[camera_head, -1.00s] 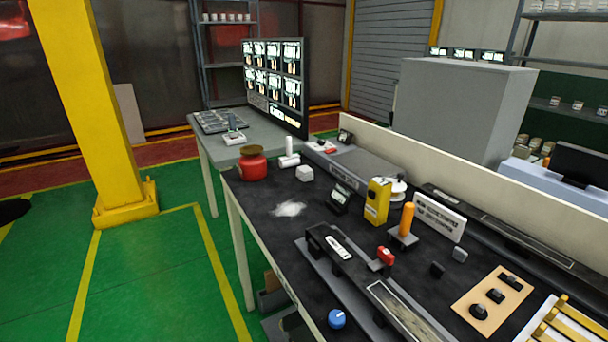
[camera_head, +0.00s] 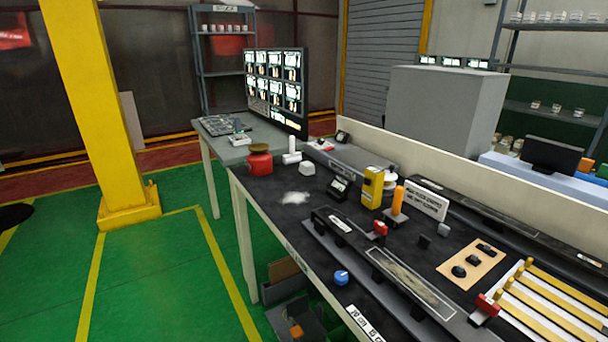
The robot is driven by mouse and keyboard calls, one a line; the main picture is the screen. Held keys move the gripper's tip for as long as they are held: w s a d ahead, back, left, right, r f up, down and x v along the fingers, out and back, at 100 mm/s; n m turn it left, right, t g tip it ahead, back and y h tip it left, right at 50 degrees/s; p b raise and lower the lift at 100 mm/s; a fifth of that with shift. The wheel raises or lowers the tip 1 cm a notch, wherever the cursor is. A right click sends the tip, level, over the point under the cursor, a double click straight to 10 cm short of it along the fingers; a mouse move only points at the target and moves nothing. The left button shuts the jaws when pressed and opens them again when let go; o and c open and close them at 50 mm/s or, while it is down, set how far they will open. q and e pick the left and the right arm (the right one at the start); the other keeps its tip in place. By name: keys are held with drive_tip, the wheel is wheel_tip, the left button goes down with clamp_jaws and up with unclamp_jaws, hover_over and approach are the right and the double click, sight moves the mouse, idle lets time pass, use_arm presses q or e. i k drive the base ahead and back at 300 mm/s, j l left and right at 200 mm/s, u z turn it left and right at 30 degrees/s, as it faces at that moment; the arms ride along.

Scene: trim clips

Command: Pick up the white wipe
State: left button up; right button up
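The white wipe (camera_head: 296,197) looks like a crumpled, flat white patch lying on the dark top of the workbench (camera_head: 262,190). It lies in front of a small white block (camera_head: 307,167) and to the right of and nearer than a red jar (camera_head: 259,160). Nothing covers it. Neither of my grippers shows in the head view, so their state is hidden.
A black display device (camera_head: 338,187), a yellow device (camera_head: 372,187) and an orange-handled tool (camera_head: 397,202) stand right of the wipe. A long dark fixture (camera_head: 345,237) runs along the front. A blue knob (camera_head: 341,277) sits near the front edge. Green floor left is open.

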sight(307, 168)
drive_tip(key=i+j+z, duration=0.35)
drive_tip(key=i+j, duration=0.25)
drive_tip(key=i+j+z, duration=0.2)
drive_tip(key=j, duration=0.3)
drive_tip(key=i+j+z, duration=0.2)
drive_tip(key=j, duration=0.25)
drive_tip(key=i+j+z, duration=0.15)
drive_tip(key=i+j, duration=0.15)
drive_tip(key=j, duration=0.15)
drive_tip(key=i+j+z, duration=0.2)
drive_tip(key=j, duration=0.3)
drive_tip(key=i+j+z, duration=0.2)
drive_tip(key=j, duration=0.35)
drive_tip(key=j+z, duration=0.15)
drive_tip(key=j, duration=0.35)
drive_tip(key=i, duration=0.05)
